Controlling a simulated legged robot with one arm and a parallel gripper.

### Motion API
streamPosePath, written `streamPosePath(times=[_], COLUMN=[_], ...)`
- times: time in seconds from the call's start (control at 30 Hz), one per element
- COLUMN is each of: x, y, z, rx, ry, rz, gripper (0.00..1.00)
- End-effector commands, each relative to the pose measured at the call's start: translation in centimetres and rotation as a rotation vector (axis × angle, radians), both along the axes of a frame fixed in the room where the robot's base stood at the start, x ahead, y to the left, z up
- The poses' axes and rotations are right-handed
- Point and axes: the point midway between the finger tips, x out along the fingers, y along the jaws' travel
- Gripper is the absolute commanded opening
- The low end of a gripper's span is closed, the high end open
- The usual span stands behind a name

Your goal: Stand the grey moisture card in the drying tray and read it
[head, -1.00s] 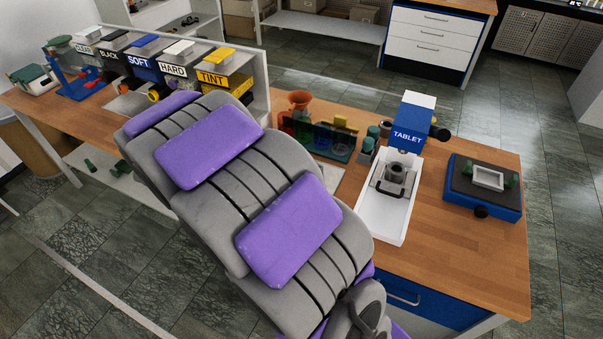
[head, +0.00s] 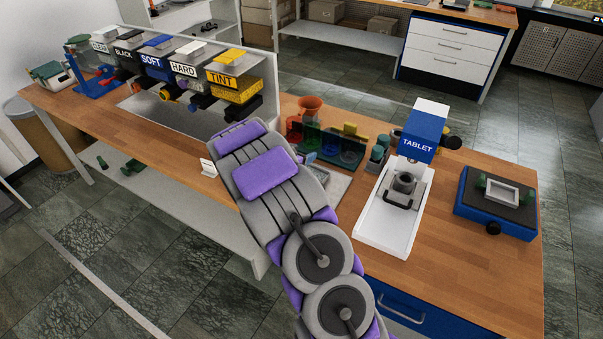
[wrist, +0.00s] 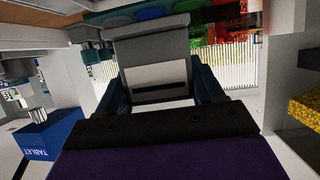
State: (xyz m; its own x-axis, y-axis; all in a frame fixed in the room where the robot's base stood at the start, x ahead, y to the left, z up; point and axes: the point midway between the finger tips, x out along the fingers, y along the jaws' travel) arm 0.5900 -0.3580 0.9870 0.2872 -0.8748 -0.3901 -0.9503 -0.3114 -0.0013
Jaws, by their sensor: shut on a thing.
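In the wrist view my gripper (wrist: 163,88) is shut on the grey moisture card (wrist: 160,50), with a dark blue finger at each side. The card's lower part is pale with a black bar across it; I cannot tell what it reads. A pale ribbed surface (wrist: 240,65) shows behind the card; I cannot tell whether they touch or whether this is the drying tray. In the head view my arm hides the gripper and card. A pale flat tray (head: 338,186) shows partly beside my arm, near the coloured beakers.
The TABLET press (head: 423,130) stands on a white base (head: 385,235) to the right. A blue unit (head: 520,225) with a small white dish (head: 503,192) is farther right. Several presses, including TINT (head: 228,78), line the back left. The right front of the worktop (head: 470,280) is clear.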

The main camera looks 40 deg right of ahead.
Motion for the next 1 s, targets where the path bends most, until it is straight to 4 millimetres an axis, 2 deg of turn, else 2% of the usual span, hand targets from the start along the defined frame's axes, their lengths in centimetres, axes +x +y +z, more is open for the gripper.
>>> streamPosePath(times=[0.07, 0.27, 0.5, 0.73, 0.77, 1.0], x=[0.0, 0.0, 0.0, 0.0, 0.0, 0.0], y=[0.2, 0.3, -0.1, 0.1, 0.1, 0.3], z=[-1.7, -3.4, -7.0, -7.0, -7.0, -6.9], rx=[-0.003, -0.002, 0.004, 0.003, 0.003, 0.000], ry=[0.003, 0.000, 0.003, 0.001, 0.001, 0.000], rz=[0.002, 0.002, 0.003, 0.002, 0.002, 0.002], gripper=[0.38, 0.38, 0.38, 0.38, 0.69, 0.92])
